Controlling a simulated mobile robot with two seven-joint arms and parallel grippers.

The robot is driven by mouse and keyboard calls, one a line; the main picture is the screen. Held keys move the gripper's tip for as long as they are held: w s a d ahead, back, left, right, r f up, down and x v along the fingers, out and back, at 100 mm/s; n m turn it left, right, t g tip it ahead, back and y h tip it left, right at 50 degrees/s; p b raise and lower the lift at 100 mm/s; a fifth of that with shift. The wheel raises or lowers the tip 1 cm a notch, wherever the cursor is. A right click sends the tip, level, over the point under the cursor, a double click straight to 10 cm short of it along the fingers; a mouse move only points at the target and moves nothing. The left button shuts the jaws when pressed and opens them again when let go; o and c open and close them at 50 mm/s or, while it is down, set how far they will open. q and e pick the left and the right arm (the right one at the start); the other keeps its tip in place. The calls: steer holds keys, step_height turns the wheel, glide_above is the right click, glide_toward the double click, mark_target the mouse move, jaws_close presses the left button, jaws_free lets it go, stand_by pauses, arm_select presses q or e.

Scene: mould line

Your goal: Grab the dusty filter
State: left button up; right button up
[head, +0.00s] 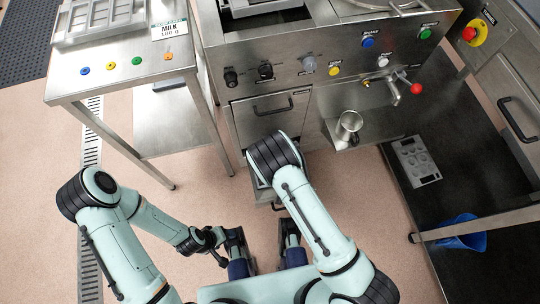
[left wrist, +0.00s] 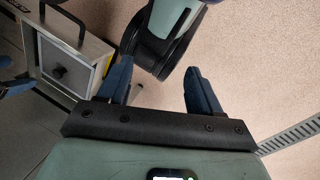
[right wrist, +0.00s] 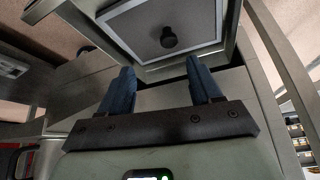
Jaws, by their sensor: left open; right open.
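The filter looks to be the grey framed panel with a black knob (right wrist: 168,37), lying in an open drawer. It also shows at the left of the left wrist view (left wrist: 72,74), beside the drawer's dark handle. I cannot make out dust on it. In the head view my right arm covers most of the drawer. My right gripper (right wrist: 158,80) is open and empty, its fingertips just short of the panel's near edge in the picture, the knob beyond them. My left gripper (left wrist: 157,78) is open and empty over the floor, to the right of the drawer.
A steel machine front with a closed door (head: 270,115) stands above the drawer. A metal jug (head: 348,126) and a red-handled tap (head: 398,88) are to its right. A steel table (head: 120,72) stands at left. A mould (head: 415,160) and blue bucket (head: 462,232) are at right.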

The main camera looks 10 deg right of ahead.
steer(key=b+x, duration=0.1)
steer(key=x, duration=0.1)
steer(key=w+x, duration=0.1)
steer(key=x, duration=0.2)
steer(key=a+b+x, duration=0.1)
steer(key=x, duration=0.2)
steer(key=shift+w+r+b, duration=0.25)
steer(key=shift+b, duration=0.05)
steer(key=b+x, duration=0.1)
steer(key=x, duration=0.1)
steer(key=b+x, duration=0.1)
steer(key=x, duration=0.2)
steer(key=shift+a+f, duration=0.15)
steer(key=shift+f, duration=0.15)
steer(key=shift+w+f, duration=0.1)
steer(key=shift+f, duration=0.05)
arm_select(q)
steer(key=w+a+f+t+y, duration=0.1)
steer(key=w+a+f+t, duration=0.1)
steer(key=w+f, duration=0.3)
steer(key=w+a, duration=0.1)
steer(key=w, duration=0.1)
steer(key=shift+w+a+f+n, duration=0.3)
steer(key=shift+w+f, duration=0.1)
arm_select(e)
jaws_close()
